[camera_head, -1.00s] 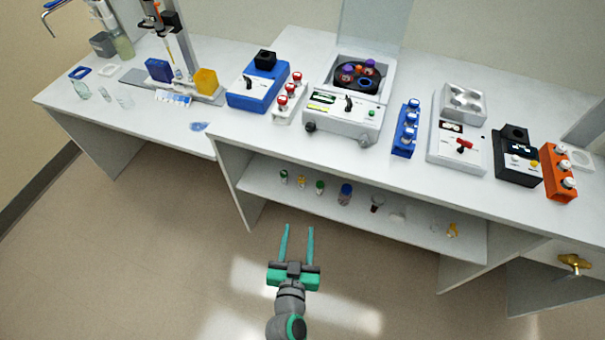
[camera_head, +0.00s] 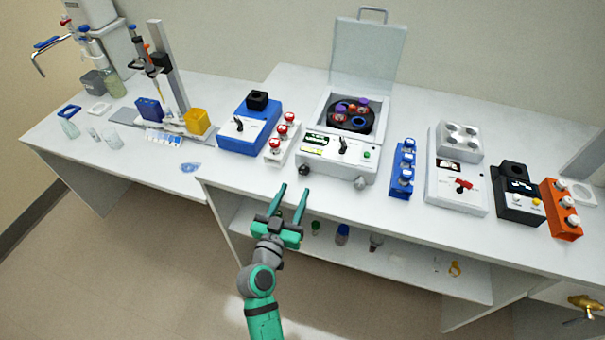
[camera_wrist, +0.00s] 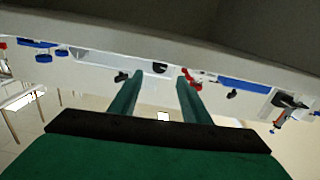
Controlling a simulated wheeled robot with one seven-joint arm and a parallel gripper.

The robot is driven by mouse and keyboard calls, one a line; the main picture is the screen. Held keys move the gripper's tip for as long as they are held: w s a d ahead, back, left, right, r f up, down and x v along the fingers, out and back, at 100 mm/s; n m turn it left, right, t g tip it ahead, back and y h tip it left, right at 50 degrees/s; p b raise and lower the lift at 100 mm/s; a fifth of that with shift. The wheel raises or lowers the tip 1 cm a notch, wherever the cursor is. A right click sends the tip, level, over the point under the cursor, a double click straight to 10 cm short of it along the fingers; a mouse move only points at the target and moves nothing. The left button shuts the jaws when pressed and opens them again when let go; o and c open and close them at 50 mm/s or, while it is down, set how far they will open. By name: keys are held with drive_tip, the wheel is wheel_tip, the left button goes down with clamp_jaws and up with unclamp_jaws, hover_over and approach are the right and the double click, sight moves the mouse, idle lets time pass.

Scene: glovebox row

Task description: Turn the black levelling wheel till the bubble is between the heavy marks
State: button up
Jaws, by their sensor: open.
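The black levelling wheel (camera_head: 304,170) is at the lower left front of the white centrifuge (camera_head: 335,172), which stands on the bench with its lid up. A grey wheel (camera_head: 360,183) is at its lower right front. A small green-yellow strip (camera_head: 316,139) on the front panel may be the level vial; its bubble and marks are too small to read. My gripper (camera_head: 295,188) is open and empty, in front of the bench edge, below and slightly left of the black wheel in the head view, apart from it. In the wrist view, the open fingers (camera_wrist: 158,75) point toward the bench front.
A red-capped vial rack (camera_head: 281,140) and blue device (camera_head: 250,125) stand left of the centrifuge. A blue rack (camera_head: 403,170) and white device (camera_head: 458,185) stand right. A lower shelf (camera_head: 400,262) holds small bottles. The bench front strip is mostly clear.

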sight(303, 172)
drive_tip(key=x, duration=0.6)
drive_tip(key=shift+w, duration=0.4)
drive_tip(key=shift+w+d, duration=0.35)
drive_tip(key=shift+w, duration=0.2)
drive_tip(key=shift+s, duration=0.1)
drive_tip(key=c, duration=1)
